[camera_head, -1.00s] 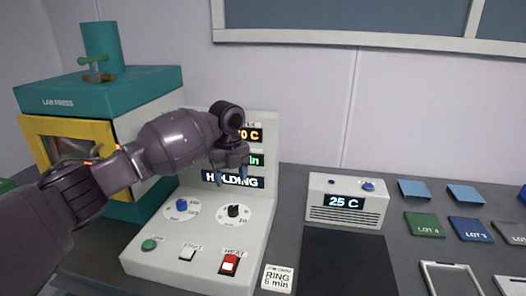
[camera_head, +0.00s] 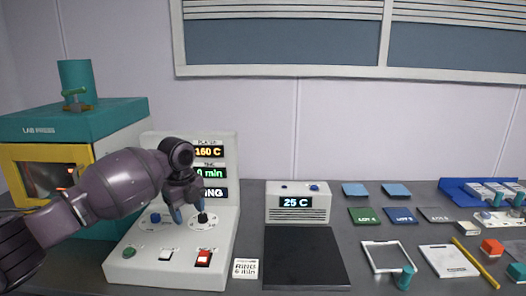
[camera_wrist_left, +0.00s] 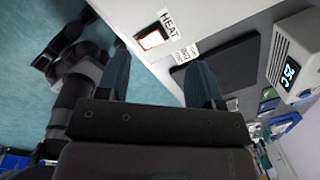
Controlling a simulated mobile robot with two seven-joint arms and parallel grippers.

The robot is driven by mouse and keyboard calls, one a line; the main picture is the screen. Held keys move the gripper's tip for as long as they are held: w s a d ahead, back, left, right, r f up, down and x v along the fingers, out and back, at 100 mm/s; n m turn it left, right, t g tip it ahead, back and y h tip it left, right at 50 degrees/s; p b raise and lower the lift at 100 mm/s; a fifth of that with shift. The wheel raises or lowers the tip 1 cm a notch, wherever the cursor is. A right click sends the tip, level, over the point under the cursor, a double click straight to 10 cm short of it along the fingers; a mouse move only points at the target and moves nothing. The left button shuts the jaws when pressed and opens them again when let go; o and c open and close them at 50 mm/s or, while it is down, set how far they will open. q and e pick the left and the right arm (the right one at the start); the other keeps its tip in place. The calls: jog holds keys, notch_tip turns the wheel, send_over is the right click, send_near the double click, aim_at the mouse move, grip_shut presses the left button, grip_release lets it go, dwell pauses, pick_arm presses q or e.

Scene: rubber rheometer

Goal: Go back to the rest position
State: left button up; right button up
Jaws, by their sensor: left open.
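My left gripper (camera_head: 187,214) is in front of the white control panel (camera_head: 160,262) of the lab press, above its two knobs. Its blue fingertips are apart with nothing between them; the left wrist view shows the two fingers (camera_wrist_left: 160,85) spread and empty. The fingertips appear close to the black knob (camera_head: 203,218); I cannot tell whether they touch it. The panel's upright part shows 160 C, and its other readouts are partly hidden by my gripper. The red HEAT switch (camera_head: 203,258) shows in front, and also in the left wrist view (camera_wrist_left: 152,39).
The teal lab press (camera_head: 75,122) with a yellow-framed door stands left. A white box reading 25 C (camera_head: 298,206) and a black mat (camera_head: 305,258) are right of the panel. Lot squares, a frame (camera_head: 387,258), a teal cylinder (camera_head: 405,277) and a blue tray (camera_head: 455,190) lie farther right.

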pick_arm(q)
jog(key=w+d+r+n+t+h, duration=0.2)
jog(key=w+d+r+n+t, duration=0.3)
jog(key=w+d+n+t, duration=0.15)
jog(key=s+d+f+n+t+h, duration=0.2)
jog(key=d+n+t+h, duration=0.1)
jog(key=d+n, duration=0.1)
jog(key=s+a+f+n+y, duration=0.2)
jog(key=s+a+f+n, duration=0.3)
jog(key=s+f, duration=0.6)
jog(key=s+a+f+n+y, duration=0.1)
jog(key=s+a+f+n, duration=0.4)
jog(key=s+f, duration=0.7)
jog(key=s+a+f+n+y, duration=0.2)
jog(key=s+a+f+n, duration=0.3)
jog(key=s, duration=1.5)
jog(key=shift+s+a+f+t+y, duration=0.15)
jog(key=shift+a+f+t+y, duration=0.2)
jog(key=shift+a+f, duration=2.2)
pick_arm(e)
jog(key=shift+w+a+r, duration=0.1)
jog(key=shift+w+r, duration=0.2)
jog(key=shift+w, duration=0.6)
pick_arm(q)
jog(key=shift+d+f, duration=0.75)
jog(key=shift+d, duration=0.05)
pick_arm(e)
jog(key=shift+s, duration=0.1)
